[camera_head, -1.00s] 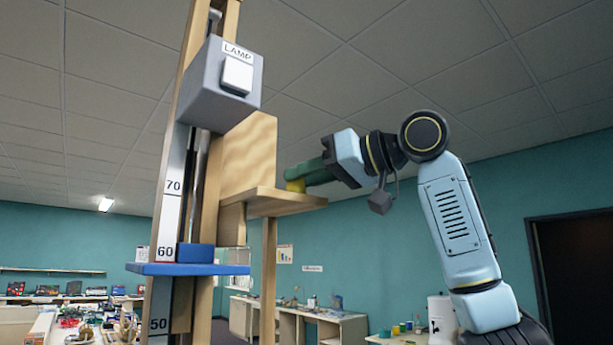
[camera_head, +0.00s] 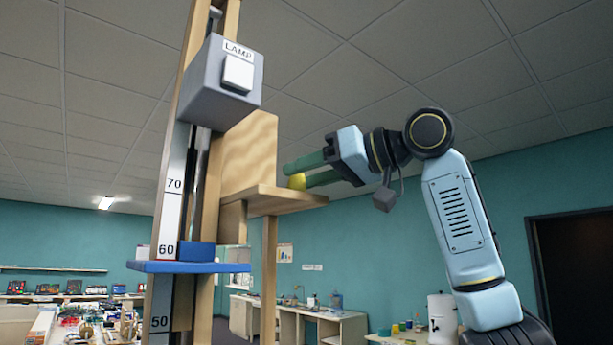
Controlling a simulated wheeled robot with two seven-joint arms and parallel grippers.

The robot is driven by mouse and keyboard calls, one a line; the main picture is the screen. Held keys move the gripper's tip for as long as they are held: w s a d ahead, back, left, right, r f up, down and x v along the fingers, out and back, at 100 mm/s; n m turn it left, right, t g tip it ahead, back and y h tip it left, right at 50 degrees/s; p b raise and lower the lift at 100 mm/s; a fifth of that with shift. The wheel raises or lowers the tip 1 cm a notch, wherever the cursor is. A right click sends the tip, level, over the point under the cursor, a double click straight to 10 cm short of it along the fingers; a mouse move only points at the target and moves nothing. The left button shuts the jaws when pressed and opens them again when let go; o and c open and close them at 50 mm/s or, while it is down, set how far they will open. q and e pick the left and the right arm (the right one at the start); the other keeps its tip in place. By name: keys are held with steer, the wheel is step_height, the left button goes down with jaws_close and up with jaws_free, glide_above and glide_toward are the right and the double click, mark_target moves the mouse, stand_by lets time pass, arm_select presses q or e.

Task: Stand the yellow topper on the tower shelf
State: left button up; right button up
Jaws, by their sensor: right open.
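The yellow topper (camera_head: 297,182) stands on the wooden tower shelf (camera_head: 285,203), near its right part. Only a small part of it shows between the green fingers of my right gripper (camera_head: 302,173). The fingers are spread apart, one above the other in the picture, and my right gripper is open around the topper. Whether a finger still touches it I cannot tell. The topper's lower edge is partly hidden by the near finger and the shelf edge. My left gripper is not in view.
A wooden back panel (camera_head: 250,152) rises at the shelf's left. A grey lamp box (camera_head: 222,85) is mounted higher on the tower. A blue platform (camera_head: 190,267) crosses the scale post below. Workbenches (camera_head: 300,313) stand far behind. The air right of the shelf is clear apart from my arm.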

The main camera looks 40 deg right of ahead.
steer(key=b+v, duration=0.2)
steer(key=v, duration=0.9)
steer(key=shift+s, duration=0.25)
steer(key=shift+w+d, duration=0.1)
steer(key=shift+d, duration=0.05)
stand_by(0.7)
